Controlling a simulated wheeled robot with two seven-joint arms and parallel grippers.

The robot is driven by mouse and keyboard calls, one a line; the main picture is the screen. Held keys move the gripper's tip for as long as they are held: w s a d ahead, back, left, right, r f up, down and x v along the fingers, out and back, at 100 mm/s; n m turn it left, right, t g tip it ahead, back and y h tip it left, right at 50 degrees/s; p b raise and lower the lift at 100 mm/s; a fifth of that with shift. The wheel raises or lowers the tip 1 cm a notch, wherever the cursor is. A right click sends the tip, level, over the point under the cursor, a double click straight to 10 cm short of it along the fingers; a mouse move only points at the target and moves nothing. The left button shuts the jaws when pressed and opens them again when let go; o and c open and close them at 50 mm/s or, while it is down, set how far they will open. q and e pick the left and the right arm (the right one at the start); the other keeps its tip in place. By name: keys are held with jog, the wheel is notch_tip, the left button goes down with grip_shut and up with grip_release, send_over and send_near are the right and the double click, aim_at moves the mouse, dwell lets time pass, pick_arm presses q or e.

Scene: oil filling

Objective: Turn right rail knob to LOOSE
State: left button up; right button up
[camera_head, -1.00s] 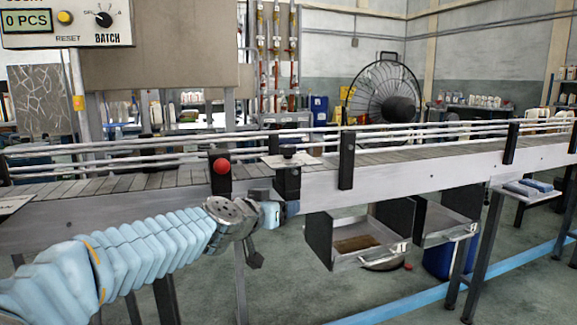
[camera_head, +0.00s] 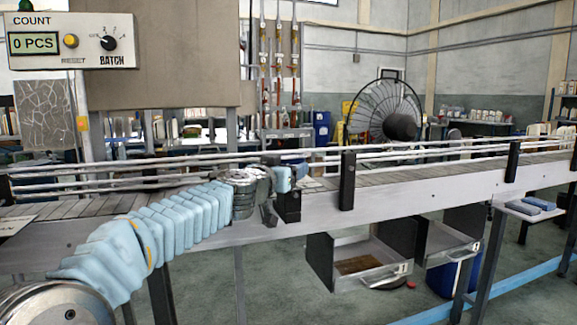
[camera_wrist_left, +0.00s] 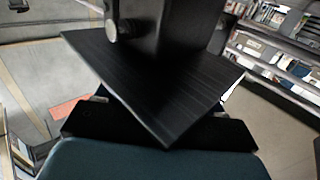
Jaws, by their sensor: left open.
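The right rail knob, seen earlier as a small black knob on a white plate at the conveyor's front rail, is now hidden behind my left gripper. Part of the pale plate (camera_head: 313,184) shows just right of the gripper. My left gripper (camera_head: 290,174) is open at the rail bracket (camera_head: 289,208), in front of the knob's place. In the left wrist view a dark flat plate (camera_wrist_left: 150,85) fills the middle, with a black post and a small grey round knob (camera_wrist_left: 119,29) above it. I cannot tell whether the jaws touch anything. My right gripper is in neither view.
The conveyor (camera_head: 400,198) runs across the view, with guide rails and black posts (camera_head: 347,180). Open drawers (camera_head: 365,262) hang below it. A counter box (camera_head: 65,42) reads 0 PCS at upper left. A fan (camera_head: 385,112) stands behind.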

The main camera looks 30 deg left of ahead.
pick_arm(q)
jog(key=shift+w, duration=0.4)
jog(key=c, duration=0.9)
